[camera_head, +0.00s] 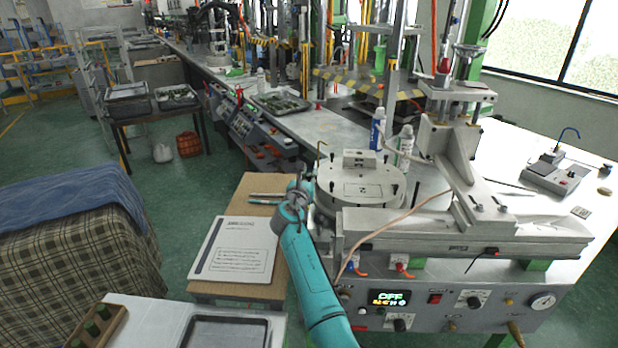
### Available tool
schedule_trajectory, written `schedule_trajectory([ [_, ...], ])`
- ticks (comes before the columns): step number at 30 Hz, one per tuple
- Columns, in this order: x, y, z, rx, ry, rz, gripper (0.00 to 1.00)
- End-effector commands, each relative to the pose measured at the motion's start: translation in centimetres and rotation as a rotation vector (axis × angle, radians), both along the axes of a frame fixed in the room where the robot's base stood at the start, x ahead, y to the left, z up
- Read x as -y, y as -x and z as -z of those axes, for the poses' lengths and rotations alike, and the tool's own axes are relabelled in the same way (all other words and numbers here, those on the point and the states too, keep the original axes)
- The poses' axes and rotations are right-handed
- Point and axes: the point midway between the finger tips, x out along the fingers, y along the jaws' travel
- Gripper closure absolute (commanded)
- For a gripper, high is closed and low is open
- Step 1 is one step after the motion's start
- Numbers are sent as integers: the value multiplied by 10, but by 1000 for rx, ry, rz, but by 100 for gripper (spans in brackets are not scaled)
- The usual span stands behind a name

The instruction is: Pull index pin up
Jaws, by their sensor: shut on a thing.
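A round grey mould plate (360,188) with a block on top and several dark pins at its rim sits on the injection machine. A thin brass-coloured rod with a bent top (319,150) stands at the plate's left rim; it looks like the index pin. My teal arm reaches up from the bottom of the view. My gripper (308,181) is at the plate's left side, just below the visible part of the rod, and is shut on it. The fingertips and the rod's lower part are small and partly hidden, so the exact grip does not show.
The machine's clamp arm (455,165) and white bottles (405,145) stand right of and behind the plate. A control panel (450,305) reading OFF is below. A small wooden table with a printed sheet (235,250) lies left of my arm.

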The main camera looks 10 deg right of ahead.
Motion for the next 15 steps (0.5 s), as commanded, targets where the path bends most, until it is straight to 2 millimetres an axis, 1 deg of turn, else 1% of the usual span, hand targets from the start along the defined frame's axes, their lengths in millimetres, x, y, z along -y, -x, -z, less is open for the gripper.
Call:
schedule_trajectory([
  [1,0,0,-9,5,-2,0,100],
  [3,0,0,-13,4,-1,0,100],
  [9,0,0,-15,6,0,0,100],
  [10,0,0,-15,6,-1,0,72],
  [11,0,0,-15,7,-1,0,65],
  [12,0,0,-15,6,-1,0,55],
  [13,0,0,-15,6,0,0,53],
  [15,0,0,-14,5,-1,0,53],
])
